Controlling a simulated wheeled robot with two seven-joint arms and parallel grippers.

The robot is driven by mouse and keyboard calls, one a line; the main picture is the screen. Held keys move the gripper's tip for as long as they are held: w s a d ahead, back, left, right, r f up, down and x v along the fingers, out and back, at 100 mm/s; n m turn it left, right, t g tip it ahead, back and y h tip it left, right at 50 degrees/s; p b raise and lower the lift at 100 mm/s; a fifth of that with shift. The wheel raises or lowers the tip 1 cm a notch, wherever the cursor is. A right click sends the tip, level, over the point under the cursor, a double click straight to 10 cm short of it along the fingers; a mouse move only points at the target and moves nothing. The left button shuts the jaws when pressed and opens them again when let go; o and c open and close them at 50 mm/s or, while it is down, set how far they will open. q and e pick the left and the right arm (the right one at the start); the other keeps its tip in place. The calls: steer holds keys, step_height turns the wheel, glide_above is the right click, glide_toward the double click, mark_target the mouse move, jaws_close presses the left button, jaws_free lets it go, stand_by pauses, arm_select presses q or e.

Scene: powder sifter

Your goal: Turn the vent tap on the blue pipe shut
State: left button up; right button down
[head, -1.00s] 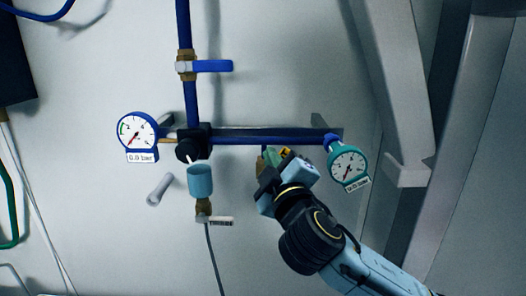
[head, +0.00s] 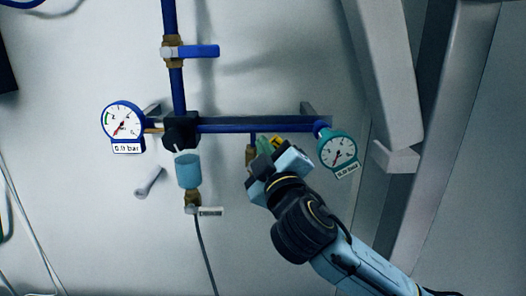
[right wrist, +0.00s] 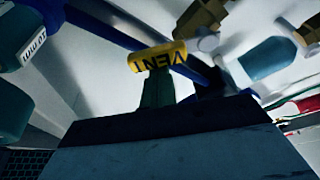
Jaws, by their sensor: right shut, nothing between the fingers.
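The vent tap has a brass body (head: 250,157) hanging under the horizontal blue pipe (head: 255,127). Its green handle (head: 264,147) slants off to the right of the body. A yellow label (head: 276,142) sits at the handle. In the right wrist view the yellow VENT label (right wrist: 157,57) is upside down, above the green handle (right wrist: 158,88). My right gripper (head: 260,167) is shut and empty, just below the handle. In the right wrist view its dark front end hides the lower part of the handle; contact cannot be told. My left gripper is not in view.
A teal gauge (head: 338,151) stands close right of my gripper. A white-faced blue gauge (head: 123,122), a black regulator (head: 181,131) and a light blue cup (head: 188,171) are left. A blue-handled valve (head: 200,52) is above. Open wall lies below the pipe.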

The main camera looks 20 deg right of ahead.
steer(key=d+f+m+h+b, duration=0.1)
steer(key=m+b, duration=0.2)
steer(key=m, duration=0.1)
steer(key=d+f+m+h+b, duration=0.1)
steer(key=m+h+b, duration=0.1)
steer(key=m+b, duration=0.1)
steer(key=d+f+m+h+b, duration=0.1)
steer(key=m+b, duration=0.3)
steer(key=shift+s+f+m+t+h, duration=0.3)
steer(key=shift+s+h, duration=0.1)
steer(key=shift+d+f, duration=0.1)
steer(key=shift+d, duration=0.05)
